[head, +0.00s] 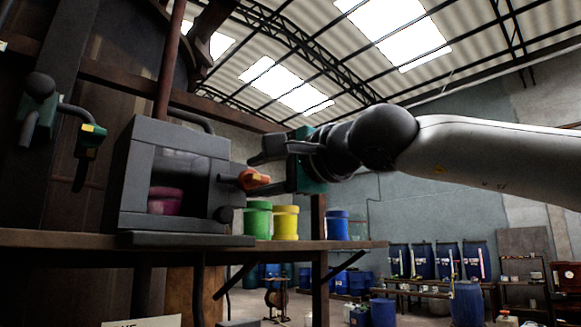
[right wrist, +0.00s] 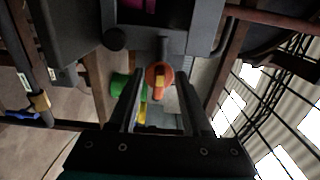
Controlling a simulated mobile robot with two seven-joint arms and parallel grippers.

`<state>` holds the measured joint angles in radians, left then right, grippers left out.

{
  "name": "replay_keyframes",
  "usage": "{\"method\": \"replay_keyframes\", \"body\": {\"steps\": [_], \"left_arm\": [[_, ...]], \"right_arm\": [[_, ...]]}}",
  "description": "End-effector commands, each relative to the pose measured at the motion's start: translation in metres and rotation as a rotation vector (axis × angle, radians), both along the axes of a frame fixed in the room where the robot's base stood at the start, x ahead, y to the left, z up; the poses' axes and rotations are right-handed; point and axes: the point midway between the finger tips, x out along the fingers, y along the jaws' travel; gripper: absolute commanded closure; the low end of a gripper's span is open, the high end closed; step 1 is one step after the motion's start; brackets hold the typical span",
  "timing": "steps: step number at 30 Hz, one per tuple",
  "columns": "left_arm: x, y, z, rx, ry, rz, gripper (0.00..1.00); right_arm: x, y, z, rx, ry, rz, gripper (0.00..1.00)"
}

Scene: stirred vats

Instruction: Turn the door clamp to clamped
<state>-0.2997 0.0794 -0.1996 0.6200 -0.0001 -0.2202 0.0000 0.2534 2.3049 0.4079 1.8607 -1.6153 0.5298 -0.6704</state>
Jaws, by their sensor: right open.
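The door clamp is an orange-red knob-like handle (head: 254,180) on the right side of a grey box (head: 137,190). In the right wrist view, the clamp appears between the two fingertips (right wrist: 161,82), and I see no clear contact. A magenta pot (head: 165,200) shows behind the box's window.
A green pot (head: 258,220), a yellow pot (head: 285,222) and a blue pot (head: 337,226) stand on the shelf (head: 210,239) just below and beyond the gripper. Blue drums stand far back right.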

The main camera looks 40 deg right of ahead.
Motion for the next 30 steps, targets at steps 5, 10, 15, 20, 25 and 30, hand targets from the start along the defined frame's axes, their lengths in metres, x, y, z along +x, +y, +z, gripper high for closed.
{"method": "replay_keyframes", "body": {"steps": [5, 10, 15, 20, 25, 30], "left_arm": [[0.0, 0.0, -0.002, 0.0, 0.0, 0.0, 1.0], [0.0, 0.0, -0.005, 0.0, 0.0, 0.0, 1.0], [0.0, 0.0, -0.007, 0.0, 0.0, 0.0, 1.0], [0.0, 0.0, -0.01, 0.0, 0.0, 0.0, 1.0], [0.0, 0.0, -0.012, 0.0, 0.0, -0.001, 1.0], [0.0, 0.0, -0.014, 0.0, 0.0, -0.001, 1.0]], "right_arm": [[-0.021, -0.001, 0.0, 0.001, -0.004, 0.002, 0.51], [-0.048, -0.004, 0.0, 0.001, -0.005, 0.002, 0.51], [-0.074, -0.006, 0.0, 0.0, -0.004, 0.002, 0.51], [-0.1, -0.007, 0.0, -0.001, -0.005, 0.003, 0.51], [-0.124, -0.009, 0.0, 0.0, -0.004, 0.002, 0.51], [-0.141, -0.011, 0.0, -0.002, -0.002, 0.0, 0.51]]}}
